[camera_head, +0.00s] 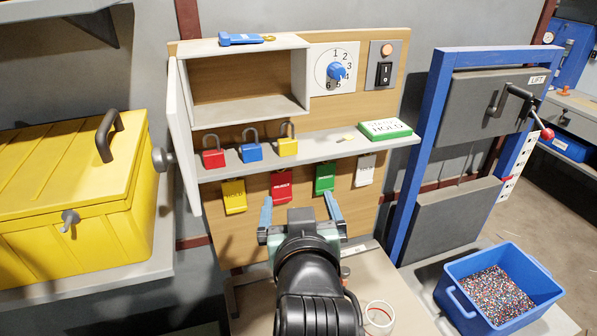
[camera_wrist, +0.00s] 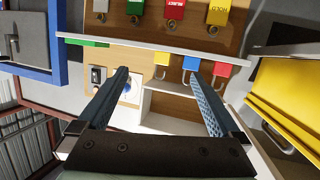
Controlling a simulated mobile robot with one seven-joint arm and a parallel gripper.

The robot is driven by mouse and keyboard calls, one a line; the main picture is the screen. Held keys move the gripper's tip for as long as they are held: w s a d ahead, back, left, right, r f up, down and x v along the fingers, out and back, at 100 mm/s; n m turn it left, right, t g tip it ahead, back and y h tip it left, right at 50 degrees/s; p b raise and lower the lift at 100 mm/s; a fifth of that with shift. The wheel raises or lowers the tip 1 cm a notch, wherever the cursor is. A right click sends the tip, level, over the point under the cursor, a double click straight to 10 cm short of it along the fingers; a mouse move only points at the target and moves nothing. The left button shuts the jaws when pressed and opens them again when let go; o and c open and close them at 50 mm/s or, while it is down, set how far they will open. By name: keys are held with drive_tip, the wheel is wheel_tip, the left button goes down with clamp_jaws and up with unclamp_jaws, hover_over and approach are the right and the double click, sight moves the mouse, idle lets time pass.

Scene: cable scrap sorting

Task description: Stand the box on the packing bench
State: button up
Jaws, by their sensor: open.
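My gripper (camera_head: 300,207) is open and empty in front of the lower part of a wooden wall board. Its two blue fingers are wide apart, and they also show in the wrist view (camera_wrist: 157,76) with nothing between them. No thing is clearly the task's box: a large yellow chest (camera_head: 75,195) with a black handle stands at the left, and a blue bin (camera_head: 470,313) of coloured granules stands at the lower right. A pale bench top (camera_head: 402,308) lies below my gripper, partly hidden by my arm. I cannot tell whether it is the packing bench.
The board (camera_head: 250,232) carries an open cubby (camera_head: 250,112), a dial (camera_head: 336,72), a switch (camera_head: 384,74), and a shelf (camera_head: 330,142) with three padlocks. Several coloured tags hang below it. A blue-framed lift door (camera_head: 432,120) stands at right. A white cup (camera_head: 379,318) is on the bench.

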wheel_tip(320, 180, up, 18)
drive_tip(key=s+m+t, duration=0.1)
drive_tip(key=s+t, duration=0.2)
drive_tip(key=t, duration=0.3)
drive_tip(key=s+r+t, duration=0.3)
drive_tip(key=s+r, duration=0.2)
drive_tip(key=r, duration=0.3)
drive_tip(key=s+r+t, duration=0.3)
drive_tip(key=s+r, duration=0.3)
drive_tip(key=r, duration=0.3)
drive_tip(key=shift+s+h, duration=0.3)
drive_tip(key=shift+h, duration=0.1)
drive_tip(key=shift+f, duration=0.1)
